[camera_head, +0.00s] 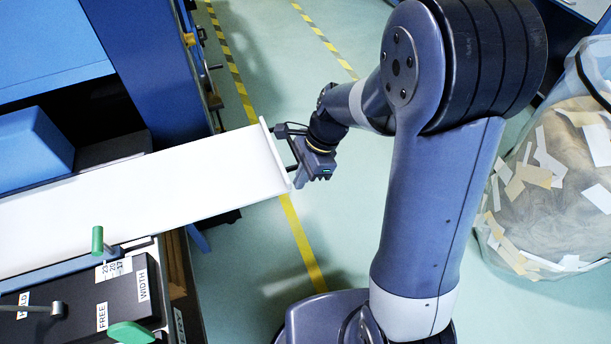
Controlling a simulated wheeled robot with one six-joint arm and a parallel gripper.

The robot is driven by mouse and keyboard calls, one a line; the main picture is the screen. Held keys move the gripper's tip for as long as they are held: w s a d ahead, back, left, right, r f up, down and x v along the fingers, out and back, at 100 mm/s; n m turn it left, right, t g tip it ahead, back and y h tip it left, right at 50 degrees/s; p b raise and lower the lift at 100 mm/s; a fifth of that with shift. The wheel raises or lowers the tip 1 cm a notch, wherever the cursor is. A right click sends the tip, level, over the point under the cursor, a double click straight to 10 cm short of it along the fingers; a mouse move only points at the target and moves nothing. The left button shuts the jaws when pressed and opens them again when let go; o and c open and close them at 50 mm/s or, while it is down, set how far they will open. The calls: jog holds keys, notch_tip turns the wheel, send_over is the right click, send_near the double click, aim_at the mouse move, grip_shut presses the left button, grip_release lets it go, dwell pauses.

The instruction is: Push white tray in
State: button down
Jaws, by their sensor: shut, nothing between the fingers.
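The white tray (150,200) is a long flat white slab that sticks out to the right from the blue machine at the left. Its right end carries a raised white lip (273,152). My gripper (293,168) is shut and empty at that end lip, on its outer side. The fingertips are close to the lip; I cannot tell whether they touch it. The tray's left end runs out of the picture.
A black control panel (90,305) with green-handled levers (97,240) lies below the tray. The blue machine (150,60) stands above it. A clear bag of paper scraps (555,180) stands at the right. Green floor with yellow-black tape (300,235) is open between.

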aim_at(183, 222)
jog(key=shift+a, duration=0.15)
jog(key=s+a+p, duration=0.2)
jog(key=a+p, duration=0.1)
jog(key=a, duration=0.6)
jog(key=s+a+p, duration=0.3)
jog(key=a, duration=0.7)
jog(key=s+a+p, duration=0.3)
jog(key=a, duration=0.7)
jog(key=shift+s, duration=0.2)
jog(key=shift+a+r, duration=0.1)
jog(key=shift+w+d, duration=0.15)
jog(key=shift+d, duration=0.15)
jog(key=d, duration=0.1)
jog(key=w+d, duration=0.1)
jog(key=d, duration=0.1)
jog(key=s+v, duration=0.1)
jog(key=v, duration=0.9)
jog(key=shift+w+d, duration=0.3)
jog(key=shift+w, duration=0.15)
